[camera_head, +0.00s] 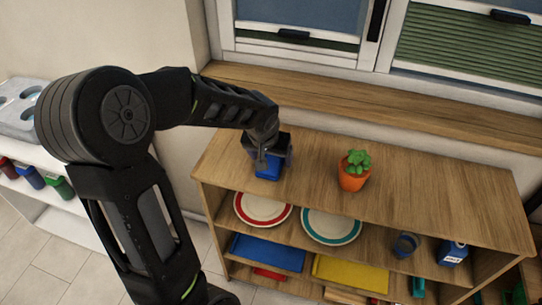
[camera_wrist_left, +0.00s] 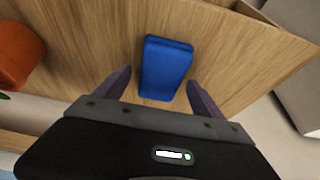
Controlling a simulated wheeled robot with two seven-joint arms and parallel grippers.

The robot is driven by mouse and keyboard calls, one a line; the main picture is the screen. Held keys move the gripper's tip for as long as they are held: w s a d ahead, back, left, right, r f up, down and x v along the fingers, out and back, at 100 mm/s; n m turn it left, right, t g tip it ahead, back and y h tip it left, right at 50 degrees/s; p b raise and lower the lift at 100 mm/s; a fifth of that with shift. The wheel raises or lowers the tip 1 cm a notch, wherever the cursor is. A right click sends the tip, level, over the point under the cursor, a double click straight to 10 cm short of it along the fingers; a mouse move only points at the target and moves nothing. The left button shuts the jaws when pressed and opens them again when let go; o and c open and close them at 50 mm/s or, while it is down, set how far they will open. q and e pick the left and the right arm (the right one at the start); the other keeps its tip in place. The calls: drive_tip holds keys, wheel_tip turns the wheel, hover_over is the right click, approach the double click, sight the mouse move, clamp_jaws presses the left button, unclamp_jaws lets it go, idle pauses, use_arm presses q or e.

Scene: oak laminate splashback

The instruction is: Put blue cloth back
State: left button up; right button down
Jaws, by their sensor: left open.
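A small blue block-like piece, which looks like the folded blue cloth (camera_head: 268,172), lies on the left part of the wooden shelf unit's top. In the left wrist view the blue cloth (camera_wrist_left: 167,66) is a rounded rectangle on the wood. My left gripper (camera_head: 275,160) is open just above it. In the wrist view the fingers of my left gripper (camera_wrist_left: 157,86) stand apart on either side of the cloth's near end, with gaps visible. My right gripper is not in view.
A potted plant (camera_head: 354,180) stands right of the cloth on the wooden shelf unit (camera_head: 440,200). Below are a red-rimmed plate (camera_head: 262,208), a teal-rimmed plate (camera_head: 331,226), a flat blue piece (camera_head: 267,252), a yellow piece (camera_head: 350,273) and a mug (camera_head: 405,245).

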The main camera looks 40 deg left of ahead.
use_arm(q)
drive_tip(key=v, duration=1.2)
